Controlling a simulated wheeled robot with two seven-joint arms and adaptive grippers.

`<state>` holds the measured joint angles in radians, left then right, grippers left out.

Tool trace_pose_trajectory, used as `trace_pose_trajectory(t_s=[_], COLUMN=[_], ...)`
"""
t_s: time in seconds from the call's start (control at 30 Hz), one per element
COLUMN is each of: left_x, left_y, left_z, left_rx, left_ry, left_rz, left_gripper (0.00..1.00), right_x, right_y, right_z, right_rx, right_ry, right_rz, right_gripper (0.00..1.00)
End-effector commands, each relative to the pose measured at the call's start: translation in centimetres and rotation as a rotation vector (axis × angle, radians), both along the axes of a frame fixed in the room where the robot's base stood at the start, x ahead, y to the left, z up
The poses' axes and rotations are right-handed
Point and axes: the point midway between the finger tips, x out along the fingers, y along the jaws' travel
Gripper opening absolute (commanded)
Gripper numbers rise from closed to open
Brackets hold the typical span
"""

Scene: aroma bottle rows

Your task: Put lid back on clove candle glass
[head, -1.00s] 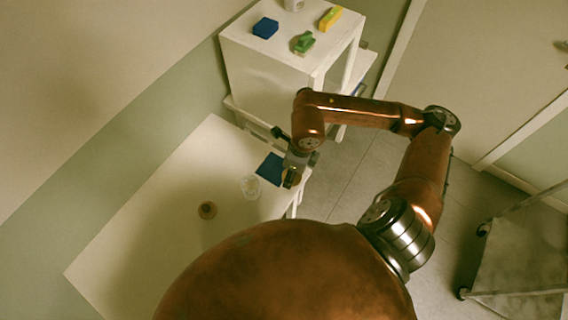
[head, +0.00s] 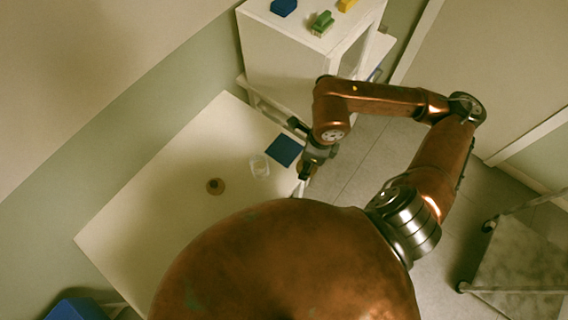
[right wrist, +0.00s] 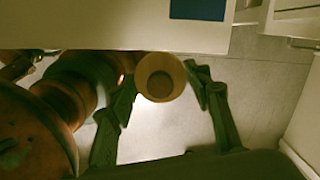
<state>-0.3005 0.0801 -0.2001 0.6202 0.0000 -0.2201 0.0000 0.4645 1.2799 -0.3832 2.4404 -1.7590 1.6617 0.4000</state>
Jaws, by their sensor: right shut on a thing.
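My right gripper (head: 310,166) is at the table's right edge, beside the blue square mat. In the right wrist view, its fingers (right wrist: 163,88) are shut on a round tan lid-like piece (right wrist: 160,77) with a darker recessed centre. This piece is just off the table edge, with floor behind it. A clear glass (head: 260,165) stands on the white table, left of the blue mat (head: 284,150). A small round brown piece (head: 215,186) with a dark centre is further left. I cannot tell which is the clove candle. My left gripper is not in view.
The white table (head: 160,200) is mostly clear. A white cabinet (head: 290,65) stands behind it with blue, green (head: 322,23) and yellow items on top. A grey cart (head: 515,265) stands at the right. A blue object (head: 76,309) is at the bottom left.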

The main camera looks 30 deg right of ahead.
Motion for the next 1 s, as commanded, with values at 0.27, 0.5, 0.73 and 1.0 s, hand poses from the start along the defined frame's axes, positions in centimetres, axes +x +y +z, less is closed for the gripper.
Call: trace_pose_trajectory(t_s=[0.27,0.5,0.73,1.0], left_x=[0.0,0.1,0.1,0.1], left_y=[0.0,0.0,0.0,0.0], left_z=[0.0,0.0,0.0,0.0], left_rx=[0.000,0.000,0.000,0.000], left_ry=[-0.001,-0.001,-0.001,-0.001], left_rz=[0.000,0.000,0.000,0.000], left_gripper=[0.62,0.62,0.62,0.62], right_x=[3.0,5.7,8.2,10.6], right_y=[1.0,2.0,3.1,4.0], right_z=[-0.1,-0.2,-0.1,0.1], right_rx=[0.001,0.001,-0.001,-0.003], right_ry=[0.000,-0.001,-0.001,-0.001], right_rz=[0.543,1.111,1.678,2.239], right_gripper=[0.29,0.29,0.29,0.29])
